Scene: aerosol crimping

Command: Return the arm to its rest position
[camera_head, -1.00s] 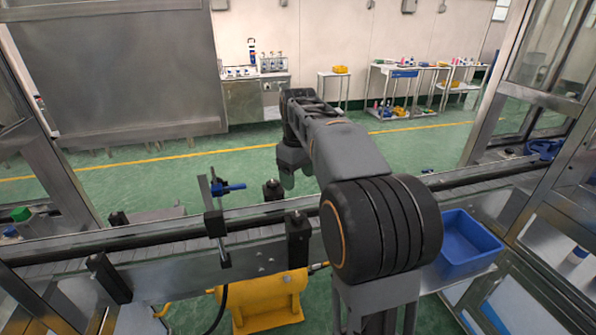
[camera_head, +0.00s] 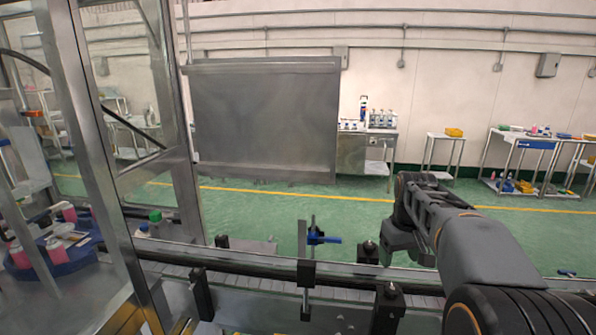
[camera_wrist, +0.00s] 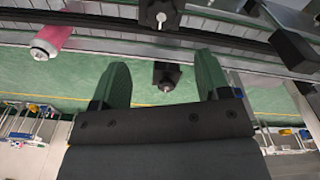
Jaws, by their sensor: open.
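My arm (camera_head: 480,247) reaches out over the conveyor from the lower right of the head view. My gripper (camera_wrist: 160,75) shows in the wrist view with its two dark green fingers spread apart. Nothing is held between them. A black post fixture (camera_wrist: 166,75) shows beyond the gap between the fingers, apart from them. In the head view the gripper's fingers are small and partly hidden by my arm.
The conveyor rail (camera_head: 240,264) crosses the front, with a clamp with a blue handle (camera_head: 318,238). A pink can (camera_wrist: 52,40) shows upper left in the wrist view. A blue round table (camera_head: 62,262) with pink cans stands left, behind a metal frame (camera_head: 170,130).

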